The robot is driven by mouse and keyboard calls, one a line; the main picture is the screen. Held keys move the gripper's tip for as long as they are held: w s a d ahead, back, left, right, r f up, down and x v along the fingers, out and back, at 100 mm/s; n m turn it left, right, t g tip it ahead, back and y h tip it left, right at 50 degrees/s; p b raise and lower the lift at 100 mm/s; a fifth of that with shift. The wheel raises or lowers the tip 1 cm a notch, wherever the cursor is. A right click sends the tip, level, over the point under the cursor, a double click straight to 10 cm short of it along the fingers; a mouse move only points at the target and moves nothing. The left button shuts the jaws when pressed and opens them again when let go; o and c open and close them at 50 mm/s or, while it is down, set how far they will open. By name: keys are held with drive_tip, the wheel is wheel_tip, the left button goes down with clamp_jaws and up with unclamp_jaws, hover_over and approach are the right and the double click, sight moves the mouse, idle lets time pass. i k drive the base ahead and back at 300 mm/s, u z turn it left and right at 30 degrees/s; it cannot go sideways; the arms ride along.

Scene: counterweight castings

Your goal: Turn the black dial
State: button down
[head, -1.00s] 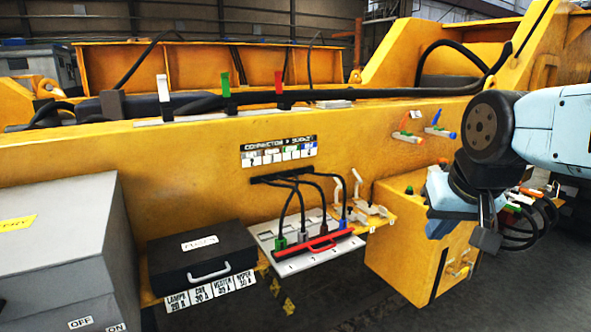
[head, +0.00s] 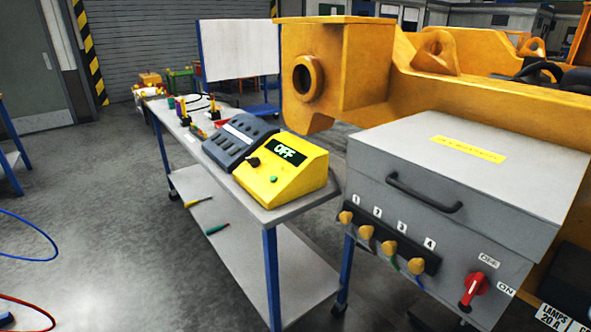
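A small black dial (head: 254,162) sits on the sloped front of a yellow box (head: 300,181), left of a black display that reads OFF (head: 286,151). A green button (head: 274,180) is below and right of the dial. The yellow box stands on a long grey table (head: 268,209). My gripper is out of view now, so its opening cannot be seen.
A dark grey unit (head: 237,142) adjoins the yellow box. A grey cabinet (head: 440,200) with a red switch (head: 474,290) stands close at right, beside yellow machinery (head: 400,60). Floor left of the table is mostly clear, with a blue cable (head: 40,240) and red cable.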

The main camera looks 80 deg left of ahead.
sight(255, 161)
drive_tip(key=u, duration=0.1)
drive_tip(key=i, duration=0.15)
drive_tip(key=u, duration=2.65)
drive_tip(key=k, duration=0.9)
drive_tip(key=u, duration=0.2)
drive_tip(key=i, duration=0.85)
drive_tip(key=z, duration=0.2)
